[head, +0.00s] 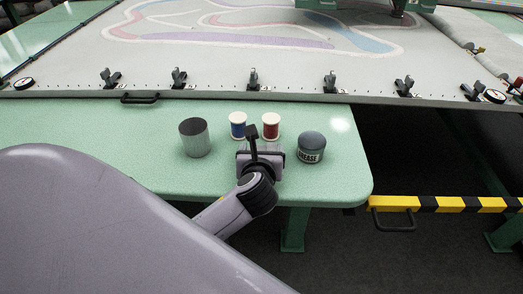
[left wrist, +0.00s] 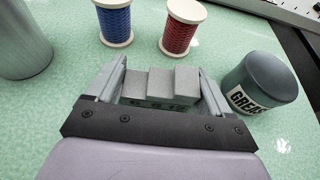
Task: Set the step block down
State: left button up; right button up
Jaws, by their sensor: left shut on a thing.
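My left gripper (left wrist: 160,88) is shut on the step block (left wrist: 160,84), a grey block with a stepped top and dark marks along its near face. In the left wrist view the block sits between the two fingers, over the green table (left wrist: 60,95). I cannot tell whether its underside touches the table. In the head view my left gripper (head: 261,150) is over the table's front part and hides the block. My right gripper is not in view.
A blue thread spool (head: 238,125) and a red spool (head: 271,126) stand just beyond the gripper. A grey cylinder (head: 195,138) stands to the left, a grease jar (head: 311,147) to the right. The clamped tufting frame (head: 215,90) lies behind. A yellow-black bar (head: 445,204) is at right.

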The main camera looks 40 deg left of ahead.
pick_arm(q)
jog(key=o, duration=1.2)
jog(key=shift+f, duration=0.15)
jog(key=shift+s+d+r, duration=0.1)
jog(key=shift+r, duration=0.1)
jog(key=p+v, duration=0.1)
jog(key=v, duration=1)
jog(key=shift+s+d+r+p, duration=0.15)
jog(key=shift+s+d+p, duration=0.05)
jog(key=shift+s+p, duration=0.1)
